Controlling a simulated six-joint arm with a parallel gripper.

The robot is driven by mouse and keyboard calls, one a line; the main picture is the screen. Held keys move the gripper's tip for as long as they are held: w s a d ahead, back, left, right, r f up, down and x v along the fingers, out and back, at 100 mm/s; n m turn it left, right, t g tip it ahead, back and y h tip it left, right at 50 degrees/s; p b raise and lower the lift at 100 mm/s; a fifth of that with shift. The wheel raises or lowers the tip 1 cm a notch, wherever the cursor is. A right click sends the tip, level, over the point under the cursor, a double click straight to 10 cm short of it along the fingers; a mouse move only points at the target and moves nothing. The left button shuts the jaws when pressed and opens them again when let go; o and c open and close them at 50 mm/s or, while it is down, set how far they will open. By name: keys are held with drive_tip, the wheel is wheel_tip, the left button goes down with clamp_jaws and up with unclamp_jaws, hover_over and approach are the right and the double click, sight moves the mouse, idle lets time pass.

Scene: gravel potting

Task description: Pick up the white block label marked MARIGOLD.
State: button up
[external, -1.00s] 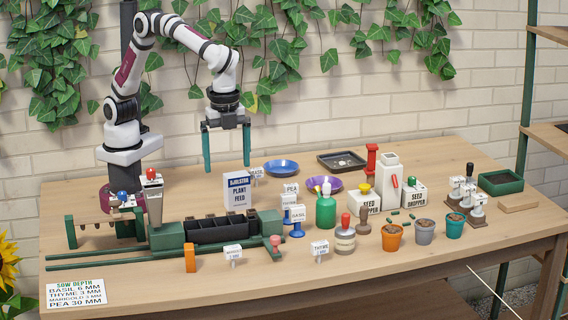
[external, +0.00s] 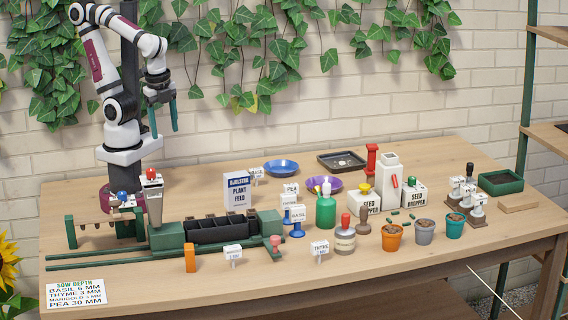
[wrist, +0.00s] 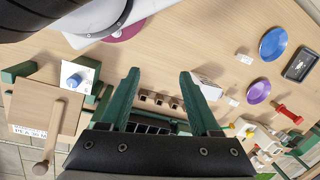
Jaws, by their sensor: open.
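Several white block labels on short stems stand on the bench. One reads THYME (external: 320,247), one PEA (external: 291,188) and one BASIL (external: 298,214). Two more have print too small to read surely: a front label (external: 233,252) before the black tray and a back label (external: 256,172) beside the blue dish. I cannot tell which of these two is marked MARIGOLD. My gripper (external: 164,133) is open and empty, raised high at the back left, apart from all the labels. In the wrist view its two green fingers (wrist: 158,74) are spread with nothing between them.
A plant feed box (external: 238,191) stands close to the back label. An orange block (external: 190,258) and a black cell tray (external: 217,229) are near the front label.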

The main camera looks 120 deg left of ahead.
drive_tip(key=w+d+m+y, duration=0.3)
drive_tip(key=w+d+m, duration=0.15)
drive_tip(key=w, duration=0.45)
drive_tip(key=w+d+m+y, duration=0.25)
drive_tip(key=w+m, duration=0.25)
drive_tip(key=w, duration=0.4)
drive_tip(key=m+t+y, duration=0.3)
drive_tip(key=m+t, duration=0.4)
drive_tip(key=m, duration=0.3)
approach(239, 252)
drive_tip(key=x, duration=0.7)
drive_tip(key=s+x, duration=0.1)
drive_tip(key=x, duration=0.3)
drive_tip(key=shift+a+f, duration=0.2)
drive_tip(key=shift+a, duration=0.1)
drive_tip(key=shift+w+a+f, duration=0.15)
drive_tip(key=shift+a, duration=0.05)
clamp_jaws()
